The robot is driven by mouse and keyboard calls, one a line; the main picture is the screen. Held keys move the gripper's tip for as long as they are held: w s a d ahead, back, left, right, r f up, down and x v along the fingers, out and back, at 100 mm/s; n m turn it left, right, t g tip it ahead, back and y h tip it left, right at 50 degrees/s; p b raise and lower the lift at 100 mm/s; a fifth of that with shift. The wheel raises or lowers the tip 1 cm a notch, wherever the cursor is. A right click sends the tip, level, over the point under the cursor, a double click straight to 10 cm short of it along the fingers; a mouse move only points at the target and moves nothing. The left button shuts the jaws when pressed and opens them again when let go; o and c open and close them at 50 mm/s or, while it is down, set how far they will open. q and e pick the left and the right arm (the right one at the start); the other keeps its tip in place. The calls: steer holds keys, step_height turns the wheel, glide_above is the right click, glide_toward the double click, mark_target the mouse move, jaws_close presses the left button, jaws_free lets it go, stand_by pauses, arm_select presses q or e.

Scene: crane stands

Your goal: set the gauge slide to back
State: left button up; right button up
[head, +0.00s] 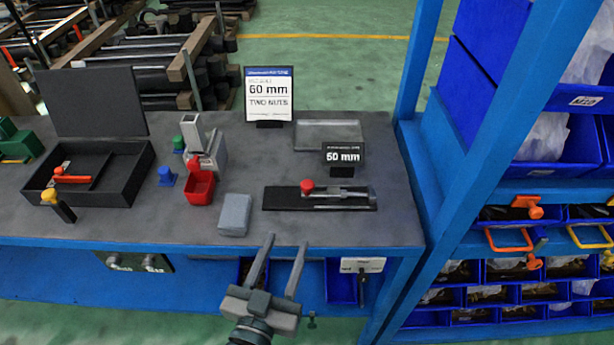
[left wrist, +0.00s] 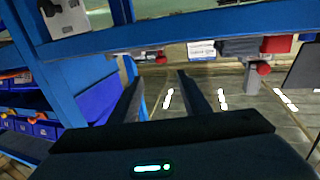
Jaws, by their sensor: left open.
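The gauge (head: 335,204) is a dark flat base with a metal rail, lying on the grey bench top. Its slide carries a red knob (head: 307,187), which stands left of the middle of the base. A small black sign reading "50 mm" (head: 343,156) stands behind it. My left gripper (head: 284,250) is open and empty, in front of the bench's front edge, lower left of the gauge and apart from it. Its spread fingers also show in the left wrist view (left wrist: 162,88), with nothing between them. My right gripper is not seen.
A grey block (head: 235,214), a red bin (head: 199,188) and a black open box (head: 120,185) stand left of the gauge. A "60 mm, two nuts" card (head: 269,95) and a grey tray (head: 329,136) are behind. A blue rack post (head: 480,150) rises on the right.

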mark_target(306, 189)
arm_select(q)
steer(key=shift+a+r, duration=0.1)
steer(key=shift+r, duration=0.3)
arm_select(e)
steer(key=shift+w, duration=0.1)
arm_select(q)
steer(key=p+x, duration=0.3)
steer(key=x, duration=1.2)
steer(key=shift+w+r+p, duration=0.15)
steer(key=shift+w+p, duration=0.15)
steer(key=shift+w, duration=0.1)
steer(key=shift+w+d, duration=0.3)
steer(key=shift+w, duration=0.5)
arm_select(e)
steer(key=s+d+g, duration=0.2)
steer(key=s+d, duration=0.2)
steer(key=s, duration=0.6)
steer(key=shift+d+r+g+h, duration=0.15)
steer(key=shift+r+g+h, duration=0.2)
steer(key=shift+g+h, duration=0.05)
